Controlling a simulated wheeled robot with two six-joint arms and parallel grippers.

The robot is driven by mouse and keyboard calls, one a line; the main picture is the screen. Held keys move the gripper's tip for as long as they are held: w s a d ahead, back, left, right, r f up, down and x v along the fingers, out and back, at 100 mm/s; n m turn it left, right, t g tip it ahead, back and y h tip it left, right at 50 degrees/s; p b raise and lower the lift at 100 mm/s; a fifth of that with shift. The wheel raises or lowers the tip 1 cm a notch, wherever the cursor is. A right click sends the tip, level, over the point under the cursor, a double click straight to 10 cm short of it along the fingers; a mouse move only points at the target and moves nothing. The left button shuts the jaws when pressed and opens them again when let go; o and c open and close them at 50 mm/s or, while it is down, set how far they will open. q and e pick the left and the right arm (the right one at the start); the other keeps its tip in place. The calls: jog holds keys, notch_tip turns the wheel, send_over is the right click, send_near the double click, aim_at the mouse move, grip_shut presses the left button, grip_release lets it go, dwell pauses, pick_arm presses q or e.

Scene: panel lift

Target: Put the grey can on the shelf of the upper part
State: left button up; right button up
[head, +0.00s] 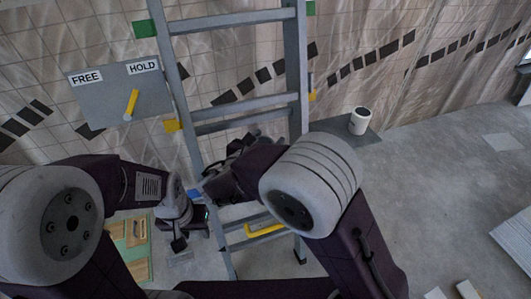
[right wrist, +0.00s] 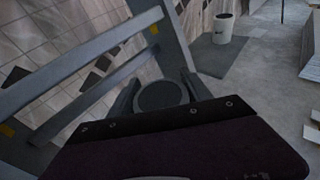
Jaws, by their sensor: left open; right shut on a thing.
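The grey can (right wrist: 162,97) shows as a dark round top between the two fingers of my right gripper (right wrist: 158,88) in the right wrist view. My right gripper is shut on it, close in front of the grey ladder-like frame (head: 247,102). In the head view my right gripper (head: 243,147) is partly hidden behind my own arm, and I cannot pick out the can there. My left gripper (head: 182,240) is open and low, left of the frame's foot. I cannot clearly tell which surface is the shelf of the upper part.
A grey board (head: 95,97) marked FREE and HOLD carries a yellow lever (head: 131,103) leaning toward HOLD. A yellow bar (head: 264,231) sits low on the frame. A white bucket (head: 359,121) stands on a dark mat at right. A green-edged tray (head: 140,228) lies low left. Floor at right is mostly clear.

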jog(key=shift+a+f, duration=0.1)
jog(key=shift+a, duration=0.1)
notch_tip(320, 180, down, 4)
jog(key=shift+b, duration=0.85)
jog(key=shift+w, duration=0.1)
jog(key=shift+f, duration=0.15)
jog(key=o, duration=1.6)
